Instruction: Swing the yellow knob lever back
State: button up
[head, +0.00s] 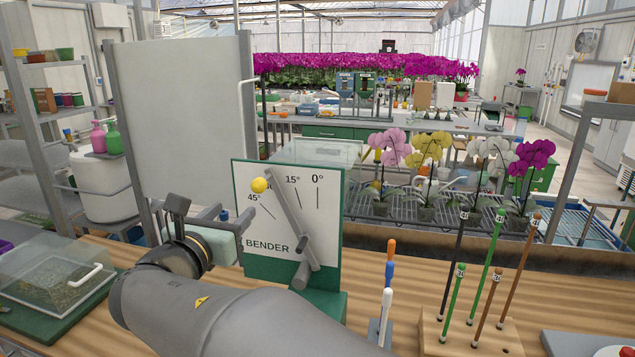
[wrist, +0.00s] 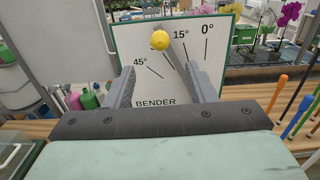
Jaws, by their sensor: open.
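The bender (head: 256,215) is a white board with green edging, marked 45°, 15° and 0°, with one label partly hidden. Its grey lever (head: 289,220) leans left from a low pivot, its top between the 45° and 15° marks. The yellow knob (head: 259,185) sits at the lever's top. My gripper (head: 236,215) is open at the board's left side, below and left of the knob. In the wrist view, the knob (wrist: 160,40) shows beyond the fingertips and between them, apart from both. My right finger hides the lower lever there.
Plant stakes in a wooden block (head: 470,335) and upright tools (head: 388,285) stand right of the bender. A clear-lidded green tray (head: 60,280) lies at the left. A grey panel (head: 185,125) stands behind on the left. Potted orchids (head: 430,165) stand on a rack behind.

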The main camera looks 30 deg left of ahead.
aim_at(255, 190)
jog(key=p+x, duration=0.3)
jog(key=x, duration=1)
jog(key=shift+s, duration=0.1)
grip_shut()
